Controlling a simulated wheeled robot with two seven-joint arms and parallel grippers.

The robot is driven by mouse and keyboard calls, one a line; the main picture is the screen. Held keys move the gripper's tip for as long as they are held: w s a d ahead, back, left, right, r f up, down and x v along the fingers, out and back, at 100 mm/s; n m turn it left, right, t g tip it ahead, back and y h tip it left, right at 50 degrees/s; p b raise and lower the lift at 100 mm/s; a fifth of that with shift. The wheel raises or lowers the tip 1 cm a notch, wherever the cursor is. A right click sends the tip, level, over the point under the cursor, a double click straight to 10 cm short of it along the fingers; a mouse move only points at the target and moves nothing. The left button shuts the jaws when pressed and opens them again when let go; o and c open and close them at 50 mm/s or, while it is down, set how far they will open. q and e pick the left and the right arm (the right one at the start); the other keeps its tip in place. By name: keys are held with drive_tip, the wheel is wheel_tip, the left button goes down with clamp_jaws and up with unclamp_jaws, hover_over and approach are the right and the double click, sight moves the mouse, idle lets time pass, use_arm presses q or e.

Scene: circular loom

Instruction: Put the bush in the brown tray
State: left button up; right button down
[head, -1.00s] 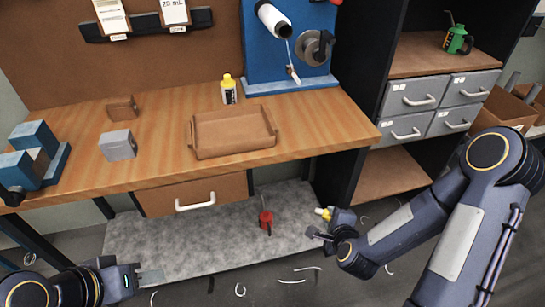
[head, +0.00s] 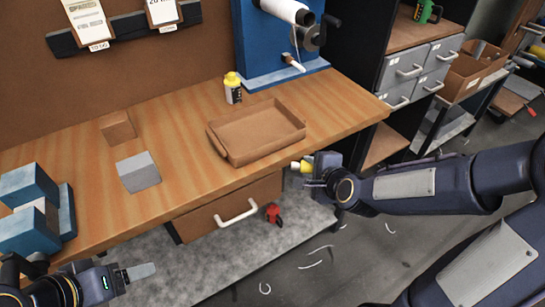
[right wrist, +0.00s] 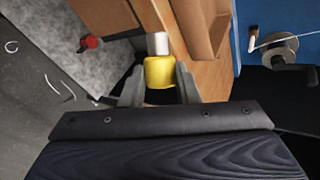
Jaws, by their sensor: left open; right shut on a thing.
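The bush is a small yellow piece with a white end (head: 304,167), and it also shows in the right wrist view (right wrist: 159,72). My right gripper (head: 312,170) is shut on its yellow part, with a finger on either side in the right wrist view. It holds the bush just off the front edge of the workbench, to the right of the brown tray. The brown tray (head: 258,132) lies on the bench top and is empty. My left gripper (head: 138,271) is open and holds nothing visible, low at the left in front of the bench.
A grey block (head: 138,172), a brown block (head: 117,128) and a blue fixture (head: 38,218) are on the bench's left. A blue winding stand (head: 275,45) is at the back.

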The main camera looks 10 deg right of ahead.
drive_tip(key=s+a+r+n+y, duration=0.1)
drive_tip(key=s+r, duration=0.3)
drive_tip(key=r, duration=0.2)
drive_tip(key=s+r+n+y, duration=0.1)
drive_tip(key=s+r, duration=0.2)
drive_tip(key=r, duration=0.3)
drive_tip(key=shift+s+d+f+p+x, duration=0.25)
drive_tip(key=shift+f+x, duration=0.35)
drive_tip(key=shift+x, duration=2.45)
drive_tip(key=shift+s+d+f+p+x, duration=0.1)
drive_tip(key=shift+s+d+f+x, duration=0.4)
drive_tip(key=shift+x, duration=2.55)
drive_tip(key=shift+s+d+f+p+x, duration=0.15)
drive_tip(key=shift+f+x, duration=0.6)
drive_tip(key=shift+x, duration=2.3)
drive_tip(key=shift+w, duration=0.1)
drive_tip(key=shift+f+b, duration=0.15)
drive_tip(key=shift+b, duration=0.15)
drive_tip(key=c, duration=1.1)
unclamp_jaws()
